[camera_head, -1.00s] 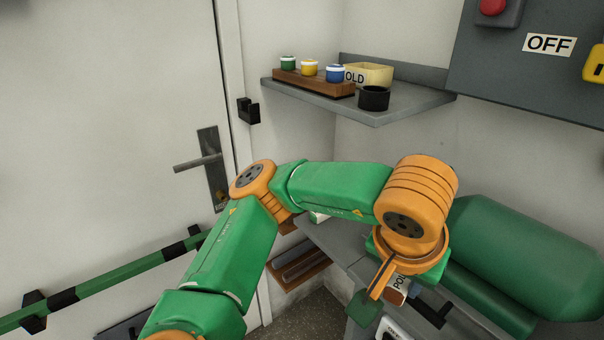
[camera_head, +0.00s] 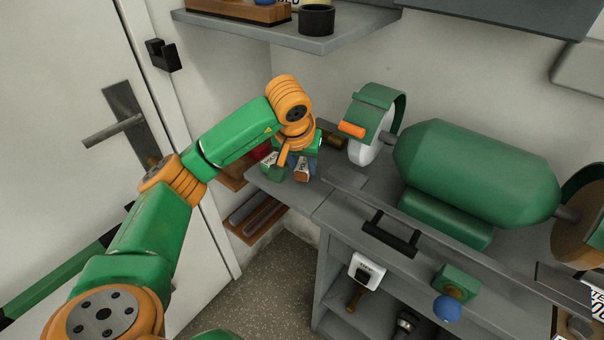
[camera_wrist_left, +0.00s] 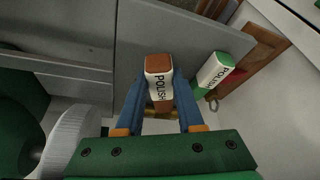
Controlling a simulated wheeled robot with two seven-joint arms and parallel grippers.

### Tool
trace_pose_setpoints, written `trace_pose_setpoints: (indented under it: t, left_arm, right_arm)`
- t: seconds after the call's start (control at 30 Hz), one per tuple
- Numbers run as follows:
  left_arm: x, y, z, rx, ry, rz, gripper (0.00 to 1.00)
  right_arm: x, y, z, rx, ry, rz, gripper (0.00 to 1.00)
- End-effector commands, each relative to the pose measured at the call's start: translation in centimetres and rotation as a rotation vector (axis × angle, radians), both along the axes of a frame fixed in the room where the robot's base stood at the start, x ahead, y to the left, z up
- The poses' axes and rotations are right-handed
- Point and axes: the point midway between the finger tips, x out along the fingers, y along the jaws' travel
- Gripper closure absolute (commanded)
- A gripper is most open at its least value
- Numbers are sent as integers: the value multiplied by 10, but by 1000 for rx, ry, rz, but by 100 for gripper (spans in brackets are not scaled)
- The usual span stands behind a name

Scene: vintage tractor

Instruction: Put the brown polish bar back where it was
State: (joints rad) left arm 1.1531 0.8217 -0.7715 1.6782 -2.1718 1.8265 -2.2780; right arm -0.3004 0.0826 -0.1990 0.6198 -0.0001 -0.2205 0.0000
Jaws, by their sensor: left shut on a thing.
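The brown polish bar (camera_wrist_left: 158,66) has brown ends and a white label reading POLISH. My left gripper (camera_wrist_left: 156,100) is shut on it, with a blue finger on either side, in the left wrist view. In the head view, the left gripper (camera_head: 305,164) and the bar (camera_head: 301,172) are at the left end of the grey bench (camera_head: 335,190). I cannot tell whether the bar touches the bench. A green polish bar (camera_wrist_left: 213,73) is beside it, to its right in the wrist view. My right gripper is not in view.
A green motor (camera_head: 475,170) with a white wheel (camera_head: 365,148) stands on the bench to the right. A wooden rack (camera_head: 256,217) hangs on the wall below the bench's left end. A grey shelf (camera_head: 345,30) is above. A black handle (camera_head: 390,238) is at the bench's front.

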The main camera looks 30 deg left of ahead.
Motion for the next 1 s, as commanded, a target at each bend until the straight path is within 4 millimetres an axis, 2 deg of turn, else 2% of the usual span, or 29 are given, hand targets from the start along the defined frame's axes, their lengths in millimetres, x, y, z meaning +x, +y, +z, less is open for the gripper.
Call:
trace_pose_setpoints:
  t: [0.03, 0.2, 0.57, 0.6, 0.67, 0.7, 1.0]
  left_arm:
    - [3, 5, -6, 0, 5, 3, 100]
    - [2, 3, -33, 0, 4, -1, 100]
    - [3, 3, -40, 1, -1, -1, 100]
    - [3, 3, -39, -1, -1, 0, 53]
    - [3, 3, -38, -1, 0, -1, 36]
    - [3, 3, -38, -1, 0, -1, 33]
    - [3, 2, -35, -1, 0, -1, 33]
  right_arm:
    - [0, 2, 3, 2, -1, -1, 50]
    - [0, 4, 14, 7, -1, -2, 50]
    - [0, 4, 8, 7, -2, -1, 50]
    - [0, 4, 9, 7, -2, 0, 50]
    - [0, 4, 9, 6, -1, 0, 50]
    - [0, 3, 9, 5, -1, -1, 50]
    - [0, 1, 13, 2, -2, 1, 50]
